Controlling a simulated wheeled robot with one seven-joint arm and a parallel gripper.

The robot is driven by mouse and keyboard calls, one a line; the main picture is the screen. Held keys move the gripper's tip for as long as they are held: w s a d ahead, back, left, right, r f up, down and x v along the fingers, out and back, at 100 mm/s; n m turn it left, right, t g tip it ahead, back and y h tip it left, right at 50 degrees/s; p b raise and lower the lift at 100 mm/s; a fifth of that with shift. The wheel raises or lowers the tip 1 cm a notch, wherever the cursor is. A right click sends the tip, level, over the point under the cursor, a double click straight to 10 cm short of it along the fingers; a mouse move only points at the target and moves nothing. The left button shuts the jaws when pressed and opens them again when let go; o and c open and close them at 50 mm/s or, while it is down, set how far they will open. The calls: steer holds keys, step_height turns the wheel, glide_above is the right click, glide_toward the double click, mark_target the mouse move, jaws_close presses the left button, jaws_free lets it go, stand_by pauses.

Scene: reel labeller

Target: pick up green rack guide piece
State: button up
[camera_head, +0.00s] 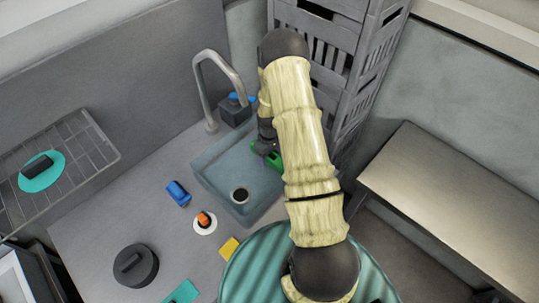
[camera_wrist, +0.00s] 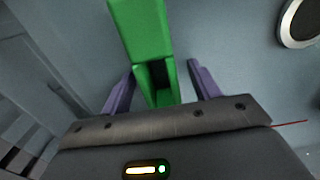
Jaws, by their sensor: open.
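The green rack guide piece (camera_wrist: 142,35) lies in the basin of the sink (camera_head: 215,177). In the wrist view it is a long green block with a notch, and its near end is between the two purple fingers. My gripper (camera_wrist: 160,88) is open, with a finger on each side of the piece and a visible gap at the right finger. In the head view a small part of the green piece (camera_head: 274,161) shows beside my gripper (camera_head: 262,153); my arm hides the rest.
The sink drain (camera_head: 240,195) is near the basin's front. A curved faucet (camera_head: 222,58) rises behind the basin on the left. Grey stacked crates (camera_head: 345,75) stand behind my arm. A blue item (camera_head: 178,193), an orange item (camera_head: 204,219) and a dark round lid (camera_head: 135,265) are on the counter.

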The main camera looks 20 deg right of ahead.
steer(key=shift+f, duration=0.15)
steer(key=shift+c, duration=0.2)
steer(key=c, duration=1.2)
steer(key=shift+o, duration=0.2)
step_height(320, 180, up, 10)
steer(key=b, duration=0.3)
